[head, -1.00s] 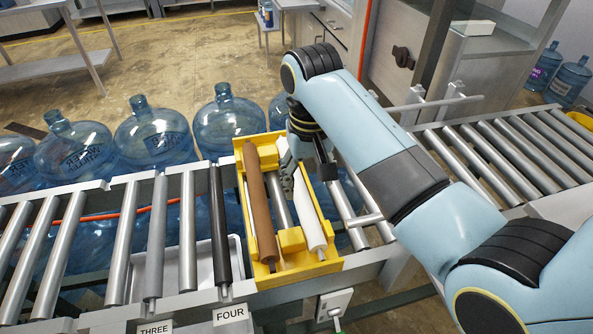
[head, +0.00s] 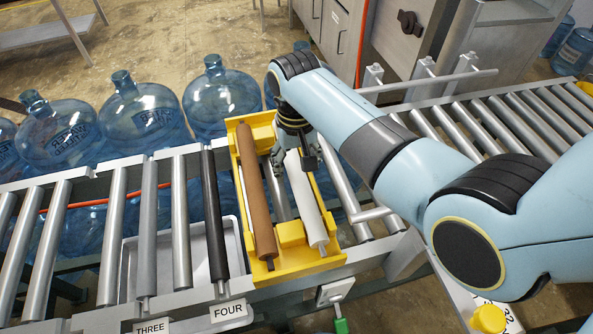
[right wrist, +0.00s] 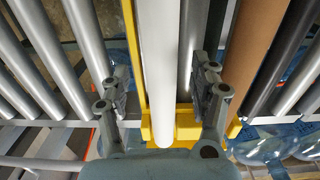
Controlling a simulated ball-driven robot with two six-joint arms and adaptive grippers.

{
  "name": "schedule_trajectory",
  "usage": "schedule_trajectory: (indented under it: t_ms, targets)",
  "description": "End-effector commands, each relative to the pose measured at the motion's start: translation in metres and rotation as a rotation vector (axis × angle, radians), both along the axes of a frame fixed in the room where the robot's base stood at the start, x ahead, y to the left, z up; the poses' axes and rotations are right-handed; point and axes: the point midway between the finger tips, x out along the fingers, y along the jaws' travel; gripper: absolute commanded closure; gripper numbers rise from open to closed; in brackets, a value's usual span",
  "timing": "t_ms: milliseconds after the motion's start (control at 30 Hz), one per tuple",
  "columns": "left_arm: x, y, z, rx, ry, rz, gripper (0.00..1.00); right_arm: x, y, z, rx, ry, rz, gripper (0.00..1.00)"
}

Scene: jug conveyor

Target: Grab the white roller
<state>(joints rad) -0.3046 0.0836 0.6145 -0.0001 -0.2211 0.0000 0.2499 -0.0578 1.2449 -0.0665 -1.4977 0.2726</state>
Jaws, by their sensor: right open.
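The white roller (head: 309,210) lies lengthwise in the right part of a yellow tray (head: 338,262) on the conveyor. A brown roller (head: 256,190) lies at the tray's left, with a grey metal roller (head: 281,194) between them. My right gripper (head: 296,162) is open above the far half of the white roller. In the right wrist view the white roller (right wrist: 157,70) runs between the two spread fingers of the gripper (right wrist: 160,82). One finger is over the tray's side wall, the other near the grey roller. Contact cannot be told. My left gripper is not in view.
A black roller (head: 214,215) and several grey rollers lie left of the tray, above labels THREE (head: 152,327) and FOUR (head: 229,312). Large blue water jugs (head: 146,112) stand behind the conveyor. Another roller conveyor (head: 500,125) extends to the right.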

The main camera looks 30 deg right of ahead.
Motion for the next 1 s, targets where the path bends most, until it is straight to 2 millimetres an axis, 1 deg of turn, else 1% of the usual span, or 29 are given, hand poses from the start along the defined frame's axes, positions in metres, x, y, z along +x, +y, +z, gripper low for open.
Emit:
schedule_trajectory:
  t_ms: [100,167,400,433,633,900,1000]
  targets:
    - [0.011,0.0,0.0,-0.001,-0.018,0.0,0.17,0.0,0.001,-0.017,-0.001,0.001,0.0,0.38]
    - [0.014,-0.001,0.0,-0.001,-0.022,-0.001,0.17,0.0,0.001,-0.022,0.0,0.0,0.0,0.38]
    - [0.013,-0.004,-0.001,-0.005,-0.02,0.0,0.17,0.0,0.001,-0.025,0.0,-0.001,-0.001,0.38]
    - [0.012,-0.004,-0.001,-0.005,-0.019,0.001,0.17,0.0,0.001,-0.024,0.001,-0.001,-0.001,0.39]
    - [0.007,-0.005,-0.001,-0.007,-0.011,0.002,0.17,0.0,0.001,-0.024,0.001,-0.001,-0.001,0.65]
    - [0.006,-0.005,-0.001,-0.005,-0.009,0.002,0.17,0.0,0.001,-0.024,0.0,-0.001,0.0,1.0]
    - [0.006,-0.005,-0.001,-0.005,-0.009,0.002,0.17,0.0,0.001,-0.024,0.0,-0.001,0.0,1.0]
